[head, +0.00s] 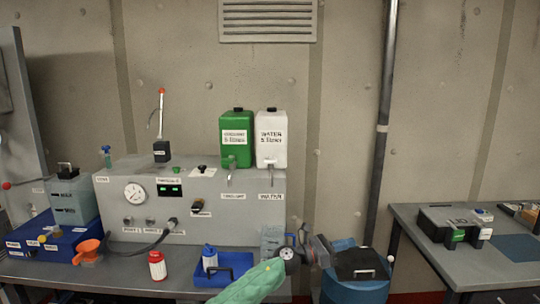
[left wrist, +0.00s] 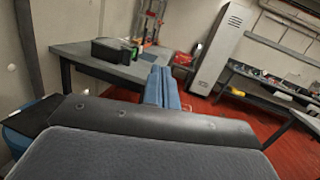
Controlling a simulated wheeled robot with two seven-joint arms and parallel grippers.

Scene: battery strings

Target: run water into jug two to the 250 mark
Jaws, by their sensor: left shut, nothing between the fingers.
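The white water tank (head: 271,138) stands on the grey bench unit, its tap above the "WATER" label. A translucent blue-grey jug (head: 271,238) stands below that tap, its lower part hidden by my left arm. I cannot read which is jug two, nor a water level. My left gripper (head: 322,252) is right of the jug below the tap, apart from it. In the left wrist view its blue fingers (left wrist: 162,88) are together and empty. My right gripper is not in view.
The green coolant tank (head: 236,139) stands beside the water tank. An orange funnel (head: 88,250), a red-and-white bottle (head: 157,265) and a blue tray (head: 222,267) are on the bench. A blue drum (head: 355,289) stands right of the bench. A side table (head: 480,262) holds a dark case.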

